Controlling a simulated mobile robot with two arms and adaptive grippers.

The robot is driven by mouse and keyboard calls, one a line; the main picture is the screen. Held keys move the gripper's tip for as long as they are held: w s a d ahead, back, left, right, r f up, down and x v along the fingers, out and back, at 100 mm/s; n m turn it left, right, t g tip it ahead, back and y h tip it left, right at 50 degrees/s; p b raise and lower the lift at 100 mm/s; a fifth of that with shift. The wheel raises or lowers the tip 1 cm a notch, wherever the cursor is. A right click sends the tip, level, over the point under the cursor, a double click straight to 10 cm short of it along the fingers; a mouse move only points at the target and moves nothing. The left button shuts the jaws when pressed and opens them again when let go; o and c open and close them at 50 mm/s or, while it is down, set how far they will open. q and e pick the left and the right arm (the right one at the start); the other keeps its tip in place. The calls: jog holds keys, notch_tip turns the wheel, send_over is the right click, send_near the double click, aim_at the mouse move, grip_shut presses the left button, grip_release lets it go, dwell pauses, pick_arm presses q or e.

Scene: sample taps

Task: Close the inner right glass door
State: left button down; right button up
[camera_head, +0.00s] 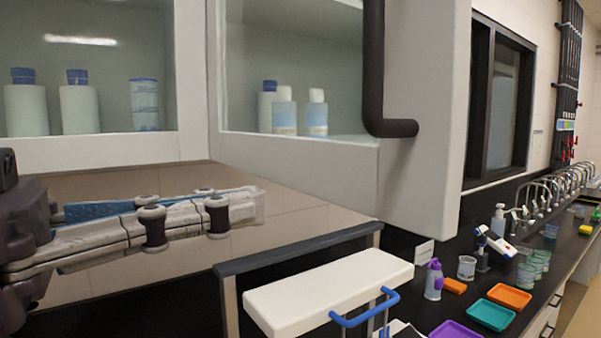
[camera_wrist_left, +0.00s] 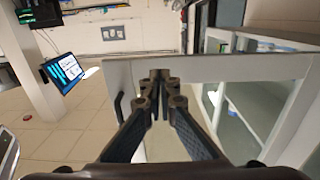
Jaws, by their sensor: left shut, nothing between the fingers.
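A white-framed glass door (camera_head: 300,146) with a black bar handle (camera_head: 373,70) fills the upper middle of the head view, angled to the cabinet front. Bottles show through its glass. In the left wrist view, a white-framed door (camera_wrist_left: 220,68) stands out from the cabinet, with a dark handle (camera_wrist_left: 118,106) near its left end. My left gripper (camera_head: 252,206) is shut and empty, pointing right below the door frame in the head view. In the wrist view, its fingertips (camera_wrist_left: 160,78) overlap the door frame; I cannot tell whether they touch. My right gripper is not in view.
Another glass pane (camera_head: 85,70) with bottles behind it is at the upper left. Below are a white lid-like block (camera_head: 330,290) with a blue handle (camera_head: 365,310) and a dark counter with coloured trays (camera_head: 491,315), cups and several taps (camera_head: 530,195).

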aim_at(328, 193)
pick_arm(q)
jog(key=p+x, duration=0.1)
jog(key=x, duration=0.4)
jog(key=shift+w+a, duration=0.1)
jog(key=shift+w+d+p, duration=0.2)
jog(key=shift+d+p, duration=0.25)
jog(key=shift+d, duration=0.05)
jog(key=shift+w+d, duration=0.15)
